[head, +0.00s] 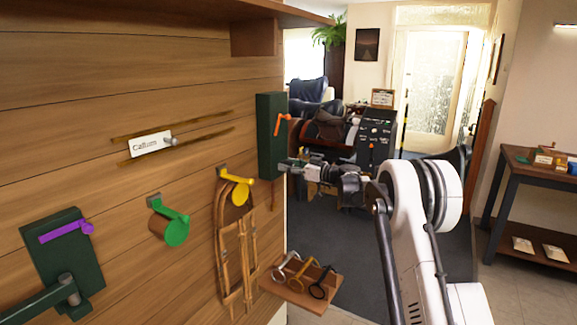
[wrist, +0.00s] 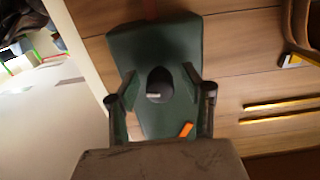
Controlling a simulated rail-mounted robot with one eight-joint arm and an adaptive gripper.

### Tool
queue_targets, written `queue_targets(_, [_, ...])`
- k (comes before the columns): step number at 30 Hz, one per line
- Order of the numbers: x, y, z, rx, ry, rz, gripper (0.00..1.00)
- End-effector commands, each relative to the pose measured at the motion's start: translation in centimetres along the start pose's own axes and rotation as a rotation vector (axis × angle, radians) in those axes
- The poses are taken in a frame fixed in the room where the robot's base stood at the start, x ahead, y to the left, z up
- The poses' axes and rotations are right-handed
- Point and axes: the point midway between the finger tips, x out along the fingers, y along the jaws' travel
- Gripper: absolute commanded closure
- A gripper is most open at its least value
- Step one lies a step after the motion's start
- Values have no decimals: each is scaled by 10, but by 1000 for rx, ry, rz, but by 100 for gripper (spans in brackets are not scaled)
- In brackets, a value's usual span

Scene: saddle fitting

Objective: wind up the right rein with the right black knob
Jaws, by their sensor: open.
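A dark green panel (head: 268,140) with an orange lever (head: 283,124) is mounted at the right end of the wooden wall. My gripper (head: 288,167) is in front of its lower right part. In the wrist view the green panel (wrist: 150,42) fills the middle, and a dark round knob-like part (wrist: 158,84) lies between the open fingers of my gripper (wrist: 159,86), with no grip visible. An orange piece (wrist: 186,129) shows below it. A black machine (head: 375,138) with small controls and a saddle (head: 328,126) stands farther back. I cannot make out a rein or its right black knob.
A small shelf (head: 290,292) with several loops juts out below. A dark table (head: 545,175) stands right. Grey floor is clear between.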

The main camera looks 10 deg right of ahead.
Motion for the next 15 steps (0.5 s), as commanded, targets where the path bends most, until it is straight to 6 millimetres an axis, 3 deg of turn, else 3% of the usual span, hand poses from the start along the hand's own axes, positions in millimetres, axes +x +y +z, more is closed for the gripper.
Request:
queue_targets(8, [1, 0, 0, 0, 0, 1, 57])
queue_targets(15, [0, 0, 0, 0, 0, 1, 89])
